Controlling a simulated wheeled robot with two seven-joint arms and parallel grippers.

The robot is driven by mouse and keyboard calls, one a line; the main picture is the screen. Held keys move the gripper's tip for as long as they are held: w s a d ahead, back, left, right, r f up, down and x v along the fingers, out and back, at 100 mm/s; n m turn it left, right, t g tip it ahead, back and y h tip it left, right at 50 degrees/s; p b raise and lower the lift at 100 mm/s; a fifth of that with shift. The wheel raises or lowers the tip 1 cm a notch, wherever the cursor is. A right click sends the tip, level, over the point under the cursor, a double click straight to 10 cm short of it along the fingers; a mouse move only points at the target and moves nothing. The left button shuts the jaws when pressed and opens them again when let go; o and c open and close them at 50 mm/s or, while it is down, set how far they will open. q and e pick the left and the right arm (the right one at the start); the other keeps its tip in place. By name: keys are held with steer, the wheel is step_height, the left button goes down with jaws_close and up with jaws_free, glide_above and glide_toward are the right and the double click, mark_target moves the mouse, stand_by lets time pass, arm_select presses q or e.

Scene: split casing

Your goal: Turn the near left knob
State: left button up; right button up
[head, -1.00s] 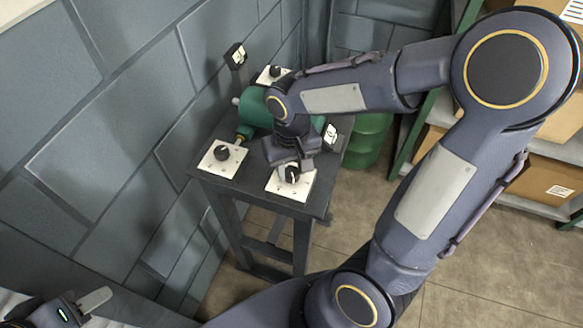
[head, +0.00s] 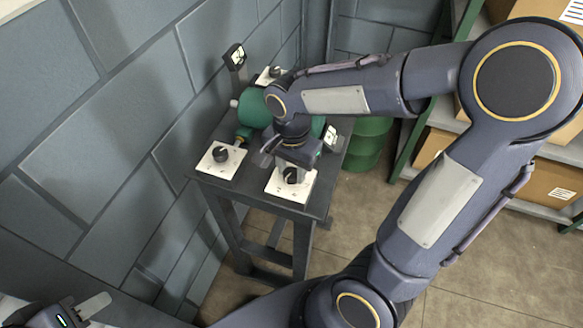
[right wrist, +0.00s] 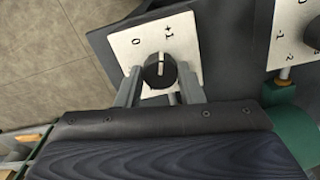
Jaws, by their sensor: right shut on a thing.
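Two black knobs on white plates stand at the near edge of a dark table. The near left knob (head: 221,154) has no gripper at it; part of its plate shows in the right wrist view (right wrist: 283,40). The near right knob (head: 292,175) is between the fingers of my right gripper (head: 288,170). In the right wrist view, that knob (right wrist: 159,70) has my right fingers (right wrist: 158,82) shut on its sides; its pale line points between the 0 and +1 marks, nearer +1. My left gripper (head: 92,306) is low at the left, away from the table; its opening is unclear.
A green cylinder (head: 256,107) lies on the table (head: 254,192), partly behind my right arm. A far knob (head: 275,71) and a small sign (head: 234,56) are behind it. A block wall is at left; a green drum (head: 368,145) and box shelves (head: 551,180) are at right.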

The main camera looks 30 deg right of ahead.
mark_target(292, 172)
steer(key=shift+m, duration=1)
steer(key=o, duration=1)
steer(key=shift+r, duration=0.1)
step_height(292, 172, up, 8)
steer(key=shift+f, duration=0.15)
